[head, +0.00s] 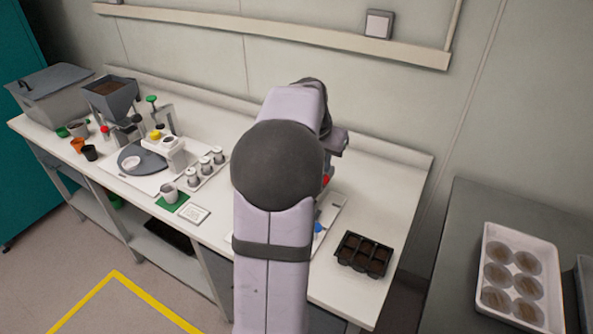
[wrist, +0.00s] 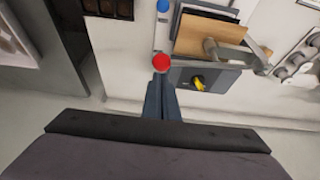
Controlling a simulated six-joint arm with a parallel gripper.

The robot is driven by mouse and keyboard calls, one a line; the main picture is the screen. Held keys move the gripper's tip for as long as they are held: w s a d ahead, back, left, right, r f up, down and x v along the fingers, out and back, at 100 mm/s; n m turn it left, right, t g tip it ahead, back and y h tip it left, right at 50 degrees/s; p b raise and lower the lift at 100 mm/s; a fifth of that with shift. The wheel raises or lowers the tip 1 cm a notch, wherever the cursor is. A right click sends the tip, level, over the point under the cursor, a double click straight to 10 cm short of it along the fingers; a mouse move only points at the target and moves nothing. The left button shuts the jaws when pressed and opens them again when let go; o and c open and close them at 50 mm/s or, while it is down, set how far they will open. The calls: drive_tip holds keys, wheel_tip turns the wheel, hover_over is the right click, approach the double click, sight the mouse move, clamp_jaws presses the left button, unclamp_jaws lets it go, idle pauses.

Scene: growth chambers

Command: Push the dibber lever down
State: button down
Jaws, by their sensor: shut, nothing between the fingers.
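My gripper (wrist: 162,82) is shut and empty, pointing at the bench in the wrist view. A round red knob (wrist: 161,62) appears right at its fingertips; I cannot tell whether they touch. The knob looks like a lever handle, but its shaft is hidden. Beside it is a bench device with a wooden plate (wrist: 208,36), a grey metal bar (wrist: 238,50) and a grey box with a yellow switch (wrist: 198,83). In the head view my arm covers most of this device; a bit of the red knob (head: 326,181) shows at the arm's right edge. The fingertips are hidden there.
A blue knob (wrist: 162,6) stands near the device. A black cell tray (head: 365,255) with dark soil lies at the bench's right end. Left of my arm are white jars (head: 205,165), a soil hopper (head: 110,95) and cups. A white tray of round dishes (head: 515,275) is on the right-hand table.

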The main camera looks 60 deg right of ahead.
drive_tip(key=shift+f, duration=0.25)
idle(0.6)
drive_tip(key=shift+f+b, duration=2.75)
drive_tip(key=shift+f, duration=0.6)
drive_tip(key=shift+r, duration=0.2)
wheel_tip(320, 180, up, 13)
drive_tip(key=p, duration=1.1)
drive_tip(key=shift+r, duration=0.2)
